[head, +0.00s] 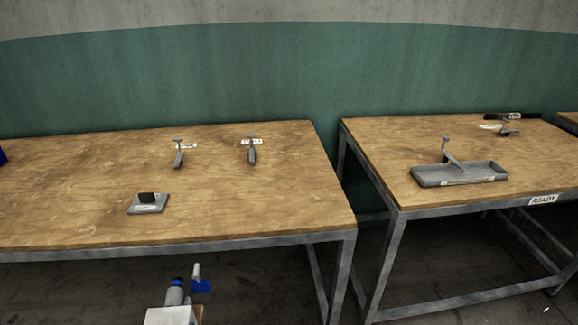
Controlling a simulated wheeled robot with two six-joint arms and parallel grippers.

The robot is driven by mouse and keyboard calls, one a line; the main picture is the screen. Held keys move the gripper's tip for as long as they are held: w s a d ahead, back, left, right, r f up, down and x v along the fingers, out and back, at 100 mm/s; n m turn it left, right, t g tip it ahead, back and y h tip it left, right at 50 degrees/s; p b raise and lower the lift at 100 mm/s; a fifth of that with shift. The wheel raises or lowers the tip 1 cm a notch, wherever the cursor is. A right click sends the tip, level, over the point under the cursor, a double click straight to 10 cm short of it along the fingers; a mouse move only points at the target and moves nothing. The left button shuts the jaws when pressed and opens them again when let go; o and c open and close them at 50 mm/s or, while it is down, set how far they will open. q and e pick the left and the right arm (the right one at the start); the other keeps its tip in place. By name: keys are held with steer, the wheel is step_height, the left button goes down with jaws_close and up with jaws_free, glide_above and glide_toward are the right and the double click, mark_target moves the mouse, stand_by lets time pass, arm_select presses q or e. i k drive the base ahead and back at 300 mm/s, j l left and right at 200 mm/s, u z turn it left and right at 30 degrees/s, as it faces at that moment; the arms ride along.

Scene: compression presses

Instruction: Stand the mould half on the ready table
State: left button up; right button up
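The ready table (412,198) is on the right, wood-topped on a grey metal frame, with a READY label (543,199) on its front edge. I cannot tell for certain which piece is the mould half. Neither gripper's fingers show.
Two small grey tools (179,157) (252,153) with white labels stand towards the back of the left table (80,185). A grey tool (508,129) and a black item (512,116) are at the ready table's back. A gap separates the tables. The ready table's front left is bare.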

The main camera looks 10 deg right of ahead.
mark_target(490, 151)
steer(key=l, duration=0.55)
steer(key=l+z, duration=0.15)
steer(key=l, duration=0.45)
steer(key=i+l, duration=0.1)
steer(key=l, duration=0.45)
steer(key=l+z, duration=0.15)
steer(key=l, duration=0.4)
steer(key=i+l, duration=0.1)
steer(key=l, duration=0.5)
steer(key=i+l+z, duration=0.15)
steer(key=l, duration=0.4)
steer(key=k, duration=0.05)
